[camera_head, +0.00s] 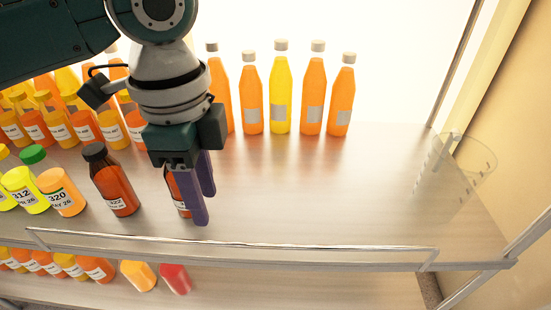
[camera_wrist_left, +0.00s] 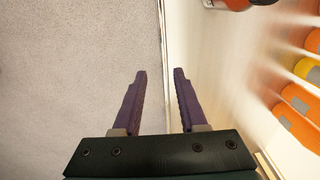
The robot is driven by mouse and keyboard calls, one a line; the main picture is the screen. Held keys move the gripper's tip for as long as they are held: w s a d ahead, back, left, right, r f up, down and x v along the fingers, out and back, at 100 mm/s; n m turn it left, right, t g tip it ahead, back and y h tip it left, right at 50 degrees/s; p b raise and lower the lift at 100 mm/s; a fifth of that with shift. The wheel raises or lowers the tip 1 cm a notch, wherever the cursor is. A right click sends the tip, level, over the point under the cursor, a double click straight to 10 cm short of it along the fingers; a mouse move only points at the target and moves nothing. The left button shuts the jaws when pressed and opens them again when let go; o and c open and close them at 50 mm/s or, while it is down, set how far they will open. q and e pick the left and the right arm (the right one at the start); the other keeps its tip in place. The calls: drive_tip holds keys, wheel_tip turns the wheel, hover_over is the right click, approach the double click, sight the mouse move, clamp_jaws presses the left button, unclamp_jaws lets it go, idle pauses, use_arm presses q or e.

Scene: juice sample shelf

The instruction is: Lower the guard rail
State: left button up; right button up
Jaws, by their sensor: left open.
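The guard rail (camera_head: 235,240) is a thin metal bar along the front edge of the upper shelf. It stands a little above the edge on short end arms. In the left wrist view, a thin bright line, seemingly the rail or shelf edge (camera_wrist_left: 163,35), runs away beyond the gap between the fingers. My left gripper (camera_head: 205,208) has purple fingers pointing down, above the shelf just behind the rail in the head view. It is open and empty, and it also shows in the left wrist view (camera_wrist_left: 160,71). I cannot tell its exact distance from the rail. My right gripper is not in view.
A dark-capped amber bottle (camera_head: 112,182) stands left of the gripper; another bottle is partly hidden behind the fingers. Several orange and yellow bottles (camera_head: 281,92) stand at the back. A clear container (camera_head: 458,165) stands at the right. The shelf's right front (camera_head: 340,205) is clear.

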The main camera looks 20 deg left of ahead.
sight(216, 242)
use_arm(q)
drive_tip(key=f+b, duration=0.1)
drive_tip(key=f, duration=0.4)
drive_tip(key=f+b, duration=0.2)
drive_tip(key=f, duration=0.3)
drive_tip(key=shift+w+a+b, duration=0.15)
drive_tip(key=shift+a+b, duration=0.05)
drive_tip(key=shift+b, duration=0.1)
clamp_jaws()
idle(1.0)
